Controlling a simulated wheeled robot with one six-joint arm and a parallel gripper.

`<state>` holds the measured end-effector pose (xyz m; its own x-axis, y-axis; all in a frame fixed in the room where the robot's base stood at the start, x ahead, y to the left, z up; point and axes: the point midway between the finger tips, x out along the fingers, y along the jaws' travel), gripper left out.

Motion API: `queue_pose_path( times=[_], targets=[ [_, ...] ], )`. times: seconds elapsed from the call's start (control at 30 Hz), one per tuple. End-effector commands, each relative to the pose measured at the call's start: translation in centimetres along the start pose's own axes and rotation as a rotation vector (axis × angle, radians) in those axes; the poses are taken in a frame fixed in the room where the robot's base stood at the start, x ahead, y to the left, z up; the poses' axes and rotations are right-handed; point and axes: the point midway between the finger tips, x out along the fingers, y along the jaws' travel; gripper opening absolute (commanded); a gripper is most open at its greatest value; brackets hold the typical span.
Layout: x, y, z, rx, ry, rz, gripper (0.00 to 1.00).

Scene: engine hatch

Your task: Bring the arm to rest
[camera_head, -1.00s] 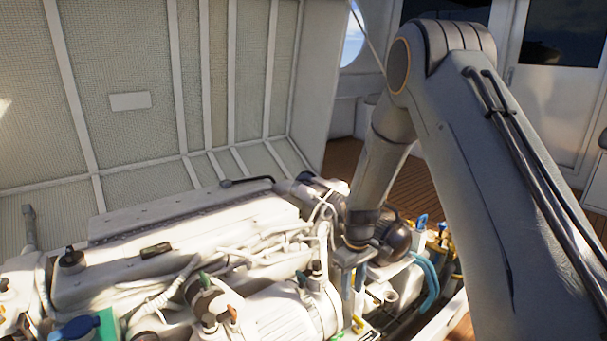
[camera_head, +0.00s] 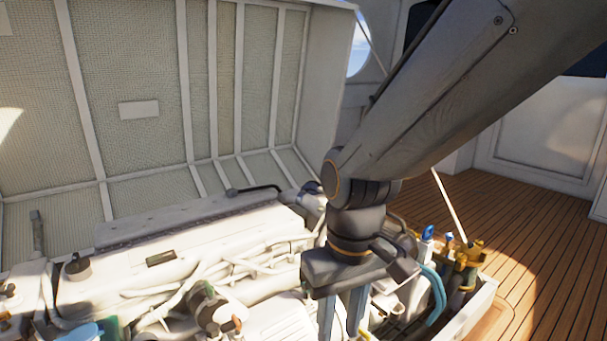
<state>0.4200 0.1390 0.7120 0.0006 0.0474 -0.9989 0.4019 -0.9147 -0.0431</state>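My gripper (camera_head: 342,316) hangs from my grey arm just right of the picture's middle, pointing down over the right end of the white engine (camera_head: 190,255). Its two blue-grey fingers stand apart with a gap between them, and I see nothing held there. The lower fingertips reach near the bottom of the picture, and whether they touch anything below cannot be told. My arm comes in from the upper right and slopes down to the wrist.
The raised hatch lid (camera_head: 140,108) stands behind the engine. Blue hoses (camera_head: 436,293), brass valves (camera_head: 468,255) and a blue-handled valve (camera_head: 428,233) are close to the gripper's right. Wooden deck (camera_head: 540,235) lies open at the right.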

Motion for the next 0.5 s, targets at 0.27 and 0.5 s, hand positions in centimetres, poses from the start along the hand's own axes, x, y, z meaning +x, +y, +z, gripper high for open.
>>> queue_pose_path(
  times=[0.27,0.5],
  targets=[
    [-0.8,-1.5,4.5,0.022,0.002,-0.008,0.31],
    [-3.2,-0.3,4.5,0.072,-0.001,0.0,0.31]
  ],
)
